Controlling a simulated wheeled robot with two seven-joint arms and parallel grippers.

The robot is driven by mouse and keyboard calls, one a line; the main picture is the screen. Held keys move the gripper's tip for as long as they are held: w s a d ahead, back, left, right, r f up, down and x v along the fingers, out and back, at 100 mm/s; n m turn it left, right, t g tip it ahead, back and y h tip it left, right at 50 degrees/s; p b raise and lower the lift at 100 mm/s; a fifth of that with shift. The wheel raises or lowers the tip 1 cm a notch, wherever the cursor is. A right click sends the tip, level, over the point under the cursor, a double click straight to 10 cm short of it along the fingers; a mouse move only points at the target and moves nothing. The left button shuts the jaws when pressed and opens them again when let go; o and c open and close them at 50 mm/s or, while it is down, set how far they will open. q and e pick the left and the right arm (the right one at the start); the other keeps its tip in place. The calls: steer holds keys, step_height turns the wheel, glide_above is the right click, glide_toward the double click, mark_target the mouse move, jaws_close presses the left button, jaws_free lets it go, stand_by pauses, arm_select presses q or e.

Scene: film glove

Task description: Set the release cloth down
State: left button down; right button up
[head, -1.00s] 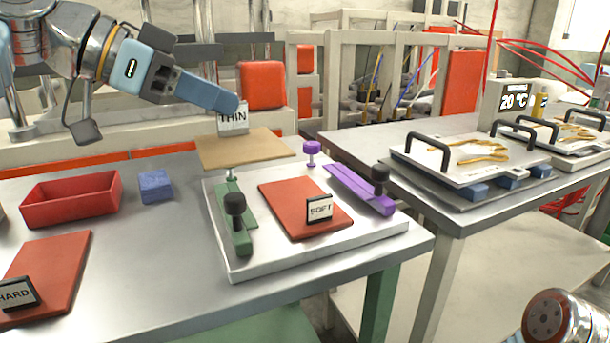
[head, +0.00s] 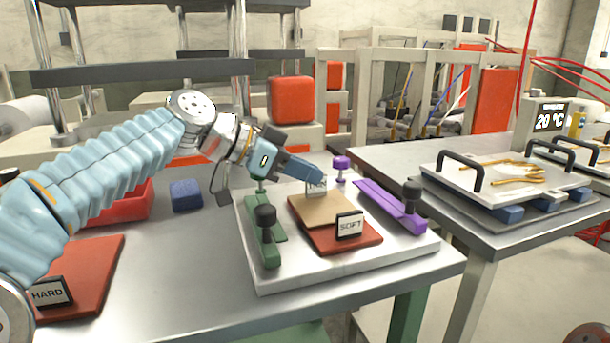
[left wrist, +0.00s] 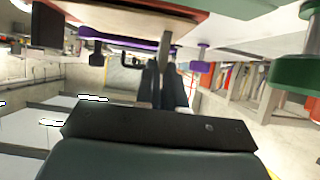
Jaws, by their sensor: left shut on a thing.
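The release cloth appears to be the tan sheet (head: 322,209) with an upright tag at its back edge. My left gripper (head: 318,182) is shut on that tag. The sheet lies flat over the back part of the red slab marked SOFT (head: 345,243), on or very close to it; any small gap cannot be told. In the left wrist view my left gripper (left wrist: 166,82) points at the tag, and the sheet's edge shows at the top. The fingers hide part of the tag. My right gripper is not in view.
The slab lies on a pale plate (head: 290,280) between a green clamp (head: 262,232) and a purple clamp (head: 392,207). A purple knob (head: 341,165) stands behind. A red tray (head: 125,204), a blue block (head: 186,195) and a red HARD slab (head: 90,270) are at left.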

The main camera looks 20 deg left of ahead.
arm_select(q)
steer(key=shift+f, duration=0.1)
steer(key=shift+f, duration=0.15)
steer(key=c, duration=1.7)
jaws_free()
steer(key=o, duration=0.5)
steer(key=shift+c, duration=0.2)
steer(key=shift+r, duration=0.25)
steer(key=v, duration=1.2)
steer(key=shift+f, duration=0.1)
